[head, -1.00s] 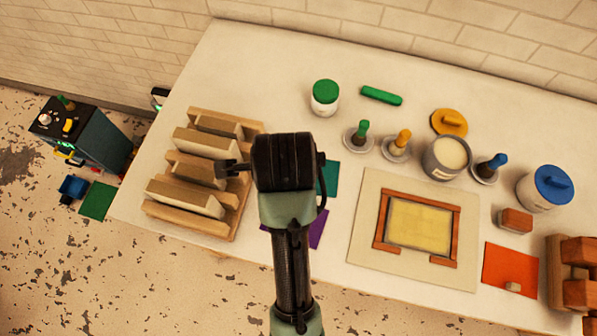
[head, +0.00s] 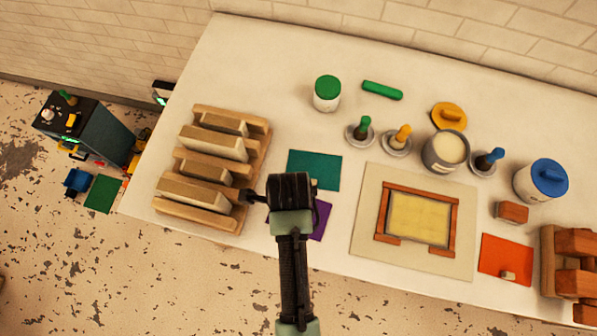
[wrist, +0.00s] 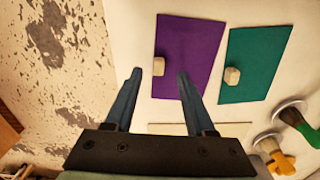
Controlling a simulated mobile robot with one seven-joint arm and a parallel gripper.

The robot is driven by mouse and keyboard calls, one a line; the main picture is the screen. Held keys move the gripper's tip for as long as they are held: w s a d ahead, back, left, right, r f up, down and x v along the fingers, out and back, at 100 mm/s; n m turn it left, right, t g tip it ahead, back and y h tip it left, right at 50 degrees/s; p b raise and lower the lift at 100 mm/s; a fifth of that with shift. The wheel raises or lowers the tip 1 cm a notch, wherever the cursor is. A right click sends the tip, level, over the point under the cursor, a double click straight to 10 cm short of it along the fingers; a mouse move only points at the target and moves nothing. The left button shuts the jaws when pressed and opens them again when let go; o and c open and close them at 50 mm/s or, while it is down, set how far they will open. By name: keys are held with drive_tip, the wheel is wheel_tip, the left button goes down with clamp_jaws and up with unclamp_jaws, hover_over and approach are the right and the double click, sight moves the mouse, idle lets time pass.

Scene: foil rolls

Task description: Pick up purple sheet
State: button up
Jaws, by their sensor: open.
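The purple sheet (wrist: 199,42) lies flat on the white table, with a small pale block (wrist: 160,67) on its left edge in the wrist view. In the head view the purple sheet (head: 321,221) is mostly hidden behind my arm. My gripper (wrist: 160,72) is open and empty, its two blue-grey fingers apart. In the wrist view the right fingertip overlaps the sheet's lower part and the left fingertip is left of it. I cannot tell the height above the table.
A teal sheet (head: 314,170) lies beside the purple one, with its own pale block (wrist: 232,75). A wooden rack (head: 248,206) stands at the left. A framed yellow panel (head: 418,220), stamps and pots are to the right. The table's front edge is near the purple sheet.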

wheel_tip(320, 180, down, 4)
drive_tip(key=shift+s+d+p, duration=0.1)
drive_tip(key=shift+s+p, duration=0.05)
drive_tip(key=shift+p, duration=0.15)
drive_tip(key=shift+c, duration=0.2)
clamp_jaws()
